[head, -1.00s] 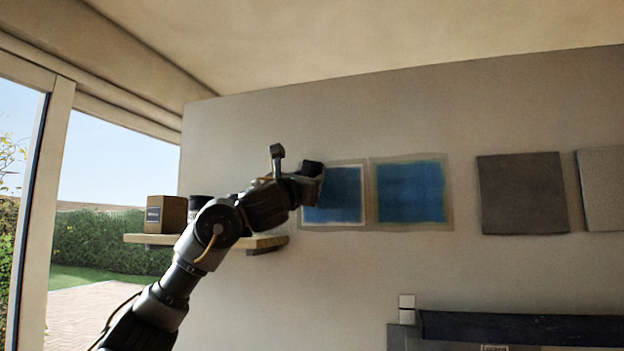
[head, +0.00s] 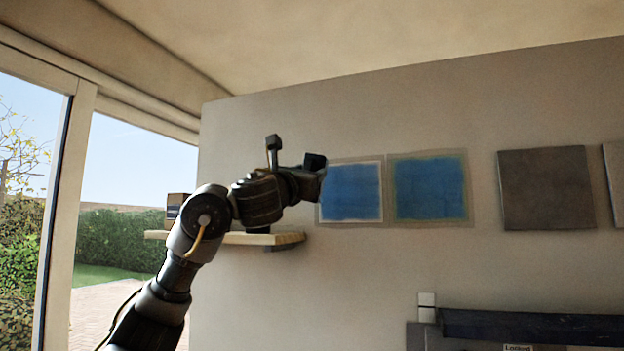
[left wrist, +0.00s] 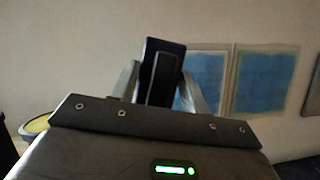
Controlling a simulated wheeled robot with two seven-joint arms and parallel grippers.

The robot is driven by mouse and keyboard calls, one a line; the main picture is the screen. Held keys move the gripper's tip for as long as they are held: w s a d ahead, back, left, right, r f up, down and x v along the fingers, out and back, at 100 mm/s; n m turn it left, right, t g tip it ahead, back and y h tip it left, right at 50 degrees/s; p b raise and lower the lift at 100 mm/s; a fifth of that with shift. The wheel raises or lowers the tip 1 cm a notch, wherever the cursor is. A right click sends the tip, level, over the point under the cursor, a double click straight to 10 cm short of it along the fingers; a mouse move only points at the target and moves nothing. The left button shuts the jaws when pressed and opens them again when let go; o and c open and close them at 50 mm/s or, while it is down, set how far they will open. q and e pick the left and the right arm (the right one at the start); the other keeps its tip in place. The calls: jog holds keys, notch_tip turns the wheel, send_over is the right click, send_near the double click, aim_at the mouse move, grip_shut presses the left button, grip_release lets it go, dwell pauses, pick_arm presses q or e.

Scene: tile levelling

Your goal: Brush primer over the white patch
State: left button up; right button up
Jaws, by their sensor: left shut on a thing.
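My left gripper (head: 306,176) is shut on the brush, a dark flat block (head: 316,161), at the left edge of the left wall patch. In the left wrist view the brush (left wrist: 153,62) stands upright between the two grey fingers. The left patch (head: 351,191) is blue with a thin white margin inside a grey-beige border. The right patch (head: 430,188) is blue with a greenish edge. Both patches also show in the left wrist view, right of the brush. I cannot tell whether the brush touches the wall. My right gripper is not in view.
A wooden shelf (head: 270,239) with a brown box (head: 174,204) is partly behind my left arm. Grey panels (head: 546,188) hang further right. A dark unit (head: 530,325) stands low right. A yellow-lined round container (left wrist: 37,125) shows at the wrist view's left.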

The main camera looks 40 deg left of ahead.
pick_arm(q)
jog(key=shift+s+d, duration=0.3)
jog(key=shift+s, duration=0.35)
jog(key=s, duration=0.1)
jog(key=s+d+b, duration=0.1)
jog(key=s, duration=0.1)
jog(key=shift+w, duration=0.15)
dwell(0.3)
